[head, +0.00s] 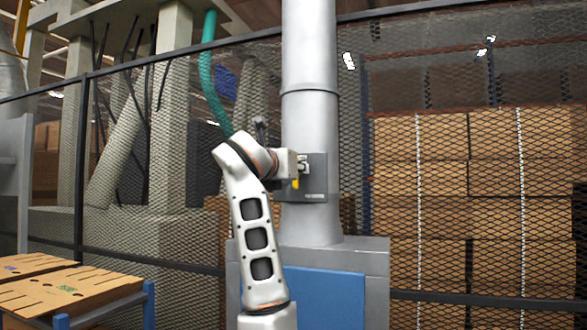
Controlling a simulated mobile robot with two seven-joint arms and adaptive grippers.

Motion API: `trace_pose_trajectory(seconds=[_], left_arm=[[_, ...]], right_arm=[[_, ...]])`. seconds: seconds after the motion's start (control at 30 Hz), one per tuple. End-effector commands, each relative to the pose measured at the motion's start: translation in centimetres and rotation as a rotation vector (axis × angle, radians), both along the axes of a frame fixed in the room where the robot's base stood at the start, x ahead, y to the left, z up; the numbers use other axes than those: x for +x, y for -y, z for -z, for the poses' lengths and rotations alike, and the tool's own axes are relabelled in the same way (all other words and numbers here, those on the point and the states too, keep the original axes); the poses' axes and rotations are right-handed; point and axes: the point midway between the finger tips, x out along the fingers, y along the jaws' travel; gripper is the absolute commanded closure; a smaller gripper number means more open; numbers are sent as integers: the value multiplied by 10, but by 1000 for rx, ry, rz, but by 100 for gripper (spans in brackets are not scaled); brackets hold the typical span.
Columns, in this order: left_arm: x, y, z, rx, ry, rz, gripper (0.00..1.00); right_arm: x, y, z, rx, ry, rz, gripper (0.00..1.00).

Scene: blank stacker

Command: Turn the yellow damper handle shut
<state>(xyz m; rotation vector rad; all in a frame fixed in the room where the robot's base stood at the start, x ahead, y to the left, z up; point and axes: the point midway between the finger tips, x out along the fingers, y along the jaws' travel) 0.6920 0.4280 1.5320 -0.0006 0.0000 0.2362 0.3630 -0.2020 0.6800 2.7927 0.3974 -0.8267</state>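The yellow damper handle (296,184) shows as a small yellow patch on a dark grey plate (316,178) fixed to the front of the grey vertical duct. Its full shape and angle are hidden by my arm. One arm of mine rises from the bottom, left of the middle, and I take it as the left. Its wrist bends right toward the plate. My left gripper (303,166) is at the plate, just above and beside the yellow patch. Its fingers are too small and covered to tell whether they touch the handle. My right gripper is not in view.
The tall grey duct (310,60) stands on a grey cabinet (375,275) with a blue front panel (325,295). Mesh fencing (440,200) runs behind, with stacked cardboard beyond. Flat cardboard blanks (75,290) lie on a blue-framed stand at lower left.

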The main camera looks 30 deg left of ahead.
Motion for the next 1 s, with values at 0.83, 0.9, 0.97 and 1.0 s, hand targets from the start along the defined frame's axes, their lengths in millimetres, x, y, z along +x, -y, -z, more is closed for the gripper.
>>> trace_pose_trajectory(seconds=[0.83, 0.9, 0.97, 1.0], left_arm=[[0, 1, 1, 112, -27, 0, 100], [0, 2, 1, 159, -38, -1, 100], [1, 2, 1, 206, -50, -1, 100], [1, 2, 1, 240, -59, -2, 100]], right_arm=[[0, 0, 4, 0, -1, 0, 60], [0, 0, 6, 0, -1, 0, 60], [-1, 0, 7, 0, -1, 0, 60], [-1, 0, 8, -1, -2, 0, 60]])
